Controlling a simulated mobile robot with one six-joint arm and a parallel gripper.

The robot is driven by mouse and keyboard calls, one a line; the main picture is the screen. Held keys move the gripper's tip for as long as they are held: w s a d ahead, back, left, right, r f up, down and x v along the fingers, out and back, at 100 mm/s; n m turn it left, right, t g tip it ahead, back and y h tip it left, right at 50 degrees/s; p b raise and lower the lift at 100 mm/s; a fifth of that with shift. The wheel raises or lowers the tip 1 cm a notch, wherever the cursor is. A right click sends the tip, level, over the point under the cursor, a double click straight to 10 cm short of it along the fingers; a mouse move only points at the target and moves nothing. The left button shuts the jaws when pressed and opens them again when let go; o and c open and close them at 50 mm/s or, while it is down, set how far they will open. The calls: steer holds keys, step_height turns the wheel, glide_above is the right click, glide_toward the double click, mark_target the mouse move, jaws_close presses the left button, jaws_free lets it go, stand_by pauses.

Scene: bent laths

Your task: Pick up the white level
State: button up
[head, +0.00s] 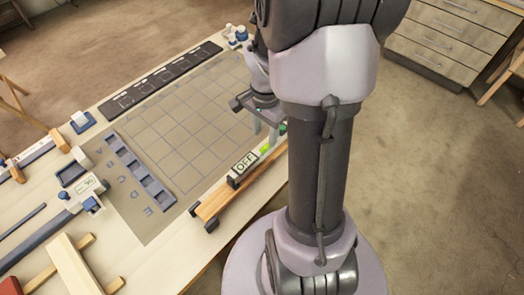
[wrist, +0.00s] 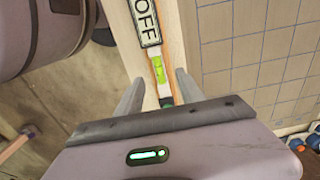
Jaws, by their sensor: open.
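The white level, with a green vial (wrist: 157,70) and a white plate reading OFF (wrist: 145,22), lies lengthwise along a wooden lath at the table's near right edge. In the head view its OFF plate (head: 245,163) and green vial show; my arm partly hides its far end. My gripper (wrist: 159,78) is open above the level, with one finger on each side of it near the vial. In the head view my gripper (head: 265,131) points down over the far part of the level. Whether the fingers touch it I cannot tell.
A gridded mat (head: 190,110) covers the table's middle. A blue compartment strip (head: 140,172) and a dark slotted strip (head: 160,78) lie on the table. Clamps and laths crowd the left side. Floor lies beyond the right edge, with a drawer cabinet (head: 450,45) behind.

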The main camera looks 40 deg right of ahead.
mark_target(266, 146)
step_height(266, 146, down, 7)
steer(key=b, duration=0.3)
steer(key=shift+s+d+f, duration=0.1)
steer(key=shift+f, duration=0.05)
jaws_close()
stand_by(1.2)
